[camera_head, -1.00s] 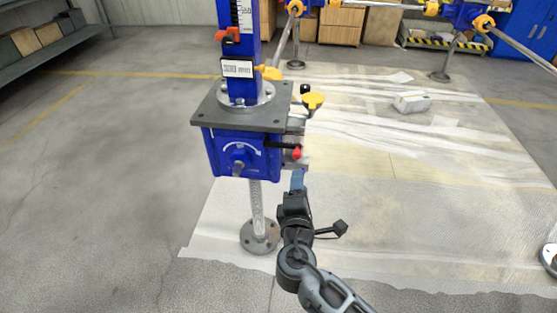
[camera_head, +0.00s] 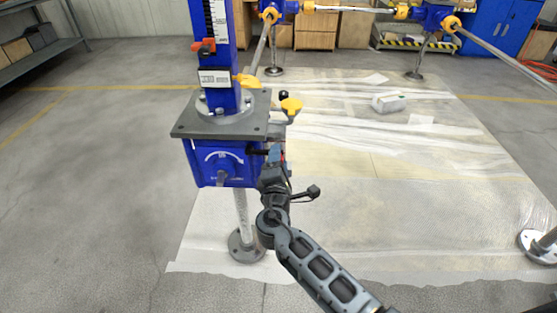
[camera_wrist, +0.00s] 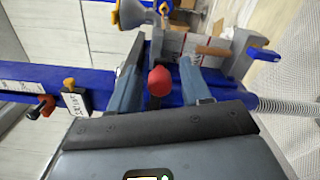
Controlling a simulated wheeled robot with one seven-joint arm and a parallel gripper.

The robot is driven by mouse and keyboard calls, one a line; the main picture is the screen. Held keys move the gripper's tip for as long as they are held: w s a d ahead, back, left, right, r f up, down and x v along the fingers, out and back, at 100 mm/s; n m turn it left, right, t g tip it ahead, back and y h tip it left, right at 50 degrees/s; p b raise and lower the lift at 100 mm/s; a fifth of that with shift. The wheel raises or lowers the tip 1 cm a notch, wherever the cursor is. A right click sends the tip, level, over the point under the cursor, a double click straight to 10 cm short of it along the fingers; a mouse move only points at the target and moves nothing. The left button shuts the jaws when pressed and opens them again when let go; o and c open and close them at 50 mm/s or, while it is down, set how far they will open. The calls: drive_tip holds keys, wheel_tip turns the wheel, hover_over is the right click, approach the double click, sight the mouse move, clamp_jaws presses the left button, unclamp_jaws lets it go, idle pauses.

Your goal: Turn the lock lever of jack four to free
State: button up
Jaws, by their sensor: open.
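The near screw jack has a blue gearbox (camera_head: 228,166) under a dark grey plate (camera_head: 190,129), with a blue scale column above. A dark lever (camera_head: 256,151) sticks out from the gearbox's right side. Its red knob (camera_wrist: 159,81) shows in the wrist view, between my two open fingers, with no clear contact on either side. My gripper (camera_head: 275,154) is at the lever's end and mostly hides the red knob in the head view. It also shows in the wrist view (camera_wrist: 161,62). I cannot read a jack number on the label (camera_head: 214,79).
A yellow-knobbed handle (camera_head: 291,105) stands just above and right of my gripper. An orange-red pointer (camera_head: 204,46) and a yellow lever (camera_head: 246,81) sit on the column. Other jacks with rods stand behind. The sheeted floor (camera_head: 400,190) to the right is mostly clear.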

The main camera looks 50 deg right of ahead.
drive_tip(key=shift+c, duration=0.3)
clamp_jaws()
drive_tip(key=shift+f, duration=0.1)
